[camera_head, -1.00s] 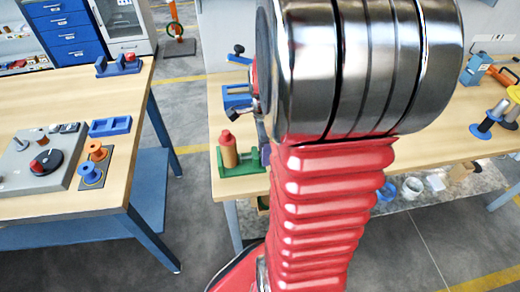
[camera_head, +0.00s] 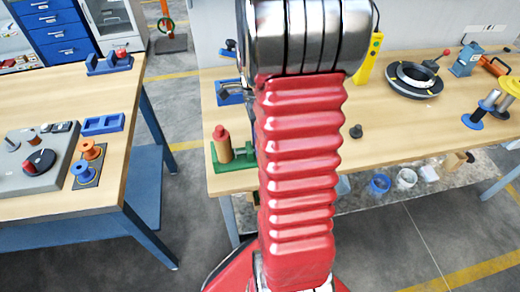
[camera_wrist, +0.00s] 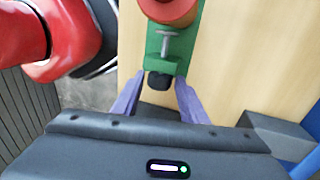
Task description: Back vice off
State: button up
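A green vice (camera_head: 236,163) stands at the left front of the right-hand bench, with a red-topped, wood-coloured cylinder (camera_head: 222,145) in it. In the wrist view the green vice (camera_wrist: 182,45) shows from close up, with a metal screw ending in a black knob (camera_wrist: 158,81). The red and orange cylinder (camera_wrist: 168,10) is cut off at the top edge. My gripper (camera_wrist: 159,80) is open, its two purple fingers apart on either side of the knob, with a visible gap on both sides. In the head view my arm hides the gripper.
A blue fixture (camera_head: 229,93) sits behind the green vice. A black ring-shaped coil (camera_head: 414,80), a small dark knob (camera_head: 356,131) and several spools lie on the right bench. The left bench (camera_head: 60,95) stands across a floor gap.

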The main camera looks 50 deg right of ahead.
jog(key=shift+d+g+y, duration=0.1)
jog(key=shift+g+y, duration=0.2)
jog(key=shift+g, duration=0.2)
jog(key=shift+c, duration=0.4)
jog(key=c, duration=0.5)
jog(key=shift+c, duration=0.2)
jog(key=shift+s+a+t+h, duration=0.15)
jog(key=shift+t+h, duration=0.3)
jog(key=shift+t, duration=0.3)
jog(key=shift+s+a+t+h, duration=0.15)
jog(key=shift+t+h, duration=0.3)
jog(key=shift+t, duration=0.3)
jog(key=shift+s+a+t+h, duration=0.1)
jog(key=shift+s+t+h, duration=0.1)
jog(key=shift+t+h, duration=0.5)
jog(key=shift+s+a+t+h, duration=0.15)
jog(key=shift+t+h, duration=0.35)
jog(key=shift+t, duration=0.4)
